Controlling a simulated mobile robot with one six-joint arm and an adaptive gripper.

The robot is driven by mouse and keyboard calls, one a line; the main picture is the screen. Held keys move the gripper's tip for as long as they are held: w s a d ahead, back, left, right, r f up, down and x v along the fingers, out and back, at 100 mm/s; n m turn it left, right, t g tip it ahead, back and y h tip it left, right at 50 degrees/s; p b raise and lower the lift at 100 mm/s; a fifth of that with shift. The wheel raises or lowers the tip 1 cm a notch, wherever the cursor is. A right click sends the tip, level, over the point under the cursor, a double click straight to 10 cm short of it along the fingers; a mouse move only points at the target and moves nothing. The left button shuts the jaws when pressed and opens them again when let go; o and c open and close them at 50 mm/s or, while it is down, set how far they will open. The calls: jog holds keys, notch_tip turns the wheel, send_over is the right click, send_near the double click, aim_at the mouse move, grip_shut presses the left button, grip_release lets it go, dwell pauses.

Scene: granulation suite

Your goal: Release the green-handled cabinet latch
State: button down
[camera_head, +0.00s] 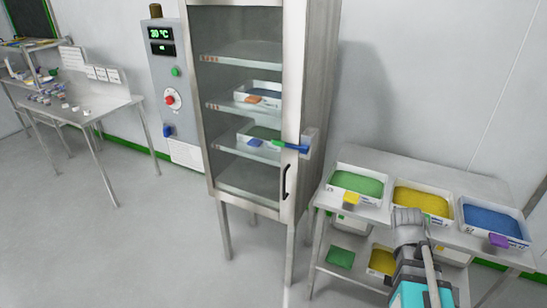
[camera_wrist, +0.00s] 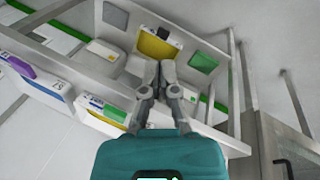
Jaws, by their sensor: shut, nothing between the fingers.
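The tall grey cabinet (camera_head: 239,198) with a glazed door stands in the middle of the head view. A latch (camera_head: 297,147) sits at the door's right edge, above a black vertical pull handle (camera_head: 287,181). Its bar looks blue, with a green piece at its left end; I cannot tell whether that green piece belongs to it. The door looks closed. My gripper (camera_wrist: 158,70) is shut and empty in the wrist view, over the bin rack and apart from the latch. The cabinet's edge (camera_wrist: 278,125) shows at the right of the wrist view; the latch is not clear there.
A rack with green (camera_head: 357,182), yellow (camera_head: 421,200) and blue (camera_head: 492,221) bins stands right of the cabinet, below my arm. A control panel (camera_head: 168,75) is left of the cabinet, and a worktable (camera_head: 85,108) farther left. The floor before the cabinet is clear.

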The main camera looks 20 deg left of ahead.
jog(key=w+a+f+n+t+h+b, duration=0.1)
jog(key=w+a+n+t+h+b, duration=0.3)
jog(key=w+a+n, duration=0.45)
jog(key=n+t+y+b, duration=0.5)
jog(key=n+t+b, duration=0.9)
jog(key=n, duration=0.9)
send_near(280, 152)
jog(key=shift+t, duration=0.6)
jog(key=s+f, duration=0.1)
jog(key=s+f+p, duration=0.1)
jog(key=s, duration=0.1)
jog(key=shift+s+f, duration=0.2)
jog(key=shift+s, duration=0.05)
jog(key=shift+m, duration=0.25)
jog(key=p+x, duration=0.2)
jog(key=x, duration=0.8)
jog(key=shift+a+p, duration=0.15)
jog(key=shift+p, duration=0.25)
jog(key=shift+w+r+p, duration=0.15)
jog(key=shift+r+p, duration=1.8)
